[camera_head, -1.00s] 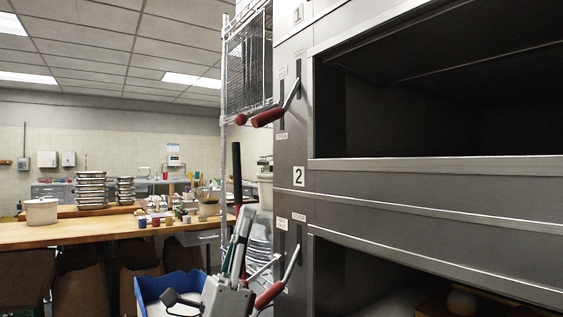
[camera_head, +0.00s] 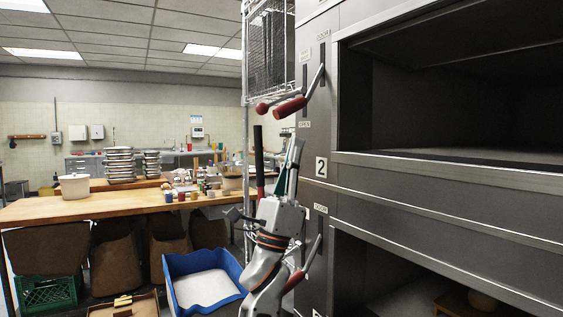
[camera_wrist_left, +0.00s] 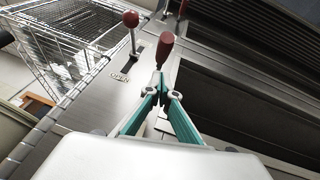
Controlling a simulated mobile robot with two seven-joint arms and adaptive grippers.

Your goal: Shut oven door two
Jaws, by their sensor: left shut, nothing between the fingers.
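The grey deck oven (camera_head: 440,205) fills the right side. A "2" plate (camera_head: 321,167) is on its front, between a dark upper opening (camera_head: 450,100) and a lower opening (camera_head: 390,280); no door panel covers either. A red-gripped lever (camera_head: 290,107) and a red ball-knob lever (camera_head: 262,108) stand above the plate. Another red-gripped lever (camera_head: 293,281) is below it, partly behind my arm. My left gripper (camera_head: 296,146) is shut and empty, pointing up below the upper levers. In the wrist view its fingertips (camera_wrist_left: 161,82) lie just under a red grip (camera_wrist_left: 165,48), seemingly apart. My right gripper is out of view.
A wire rack (camera_head: 268,55) stands left of the oven. A wooden table (camera_head: 110,205) with stacked pans (camera_head: 120,163) is further left. A blue bin (camera_head: 203,285) and a green crate (camera_head: 48,292) are on the floor.

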